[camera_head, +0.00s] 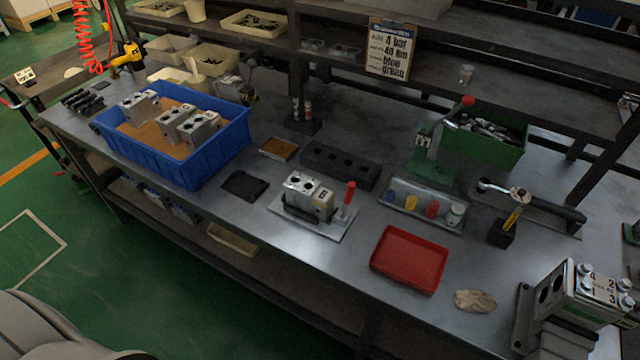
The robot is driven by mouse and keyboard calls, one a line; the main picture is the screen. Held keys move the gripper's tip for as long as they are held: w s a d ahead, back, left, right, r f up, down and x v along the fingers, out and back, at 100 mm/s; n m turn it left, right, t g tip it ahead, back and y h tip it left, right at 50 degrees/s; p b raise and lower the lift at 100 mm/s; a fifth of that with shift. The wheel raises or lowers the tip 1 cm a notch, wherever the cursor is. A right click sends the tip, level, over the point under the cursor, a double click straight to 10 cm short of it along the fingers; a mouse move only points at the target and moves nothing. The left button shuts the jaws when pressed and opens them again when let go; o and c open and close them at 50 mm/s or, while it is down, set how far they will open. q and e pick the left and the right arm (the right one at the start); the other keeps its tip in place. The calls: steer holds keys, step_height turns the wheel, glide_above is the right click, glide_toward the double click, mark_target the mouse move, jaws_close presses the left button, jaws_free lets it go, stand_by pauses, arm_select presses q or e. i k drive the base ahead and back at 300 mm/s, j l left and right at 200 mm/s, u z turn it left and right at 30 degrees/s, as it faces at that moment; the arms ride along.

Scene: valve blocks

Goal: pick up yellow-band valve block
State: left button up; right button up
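Silver valve blocks lie in the blue bin (222,152) at the left of the bench: one at the back left (140,106) and two close together at the right, (173,125) and (199,130). Another valve block (307,194) with a dark-lettered label sits on a metal plate at the bench's middle. A larger numbered block (590,292) stands at the bottom right, partly cut off. I cannot make out a yellow band on any block at this size. Neither gripper is in view.
Behind are a rack of coloured caps (421,205), a green lever press (430,160) and a green bin (485,150). Shelf posts rise at the back.

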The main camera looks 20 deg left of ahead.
mark_target(306, 193)
steer(key=i+j+z, duration=0.25)
steer(key=j, duration=1.1)
steer(key=j+z, duration=0.2)
steer(key=j, duration=1.15)
steer(key=k, duration=0.05)
